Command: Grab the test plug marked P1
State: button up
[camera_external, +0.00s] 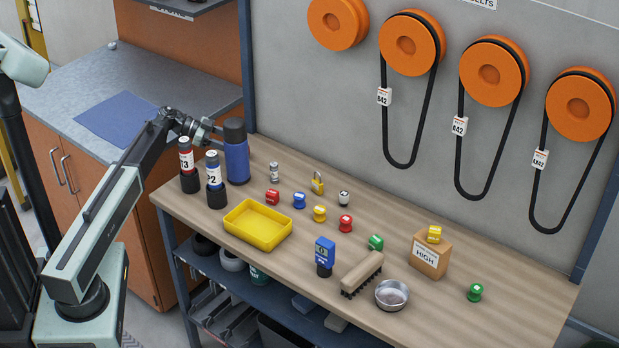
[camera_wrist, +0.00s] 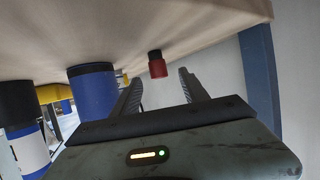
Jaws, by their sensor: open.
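My gripper (camera_external: 212,126) is open and empty, above the left end of the wooden workbench beside the blue flask (camera_external: 237,152). In the wrist view, which looks inverted, a small red cylinder with a black end (camera_wrist: 157,66) shows beyond and between my open fingers (camera_wrist: 162,92), not touching them. I cannot read a mark on it, nor match it surely to an object outside. A red-labelled black cylinder (camera_external: 187,160), its mark ending in 3, and a blue-labelled one marked P2 (camera_external: 214,175) stand at the bench's left. I can read no P1 mark in either view.
A yellow tray (camera_external: 247,235) sits near the front edge. Several small coloured pieces, a padlock (camera_external: 318,182), a blue meter (camera_external: 325,252), a brush (camera_external: 361,272), a metal bowl (camera_external: 391,294) and a carton (camera_external: 428,258) lie to the right. The flask also shows close by in the wrist view (camera_wrist: 92,92).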

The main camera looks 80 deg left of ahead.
aim_at(252, 157)
jog(key=shift+b+x, duration=1.55)
jog(key=shift+x, duration=2.4)
jog(key=shift+d+r, duration=0.1)
grip_shut()
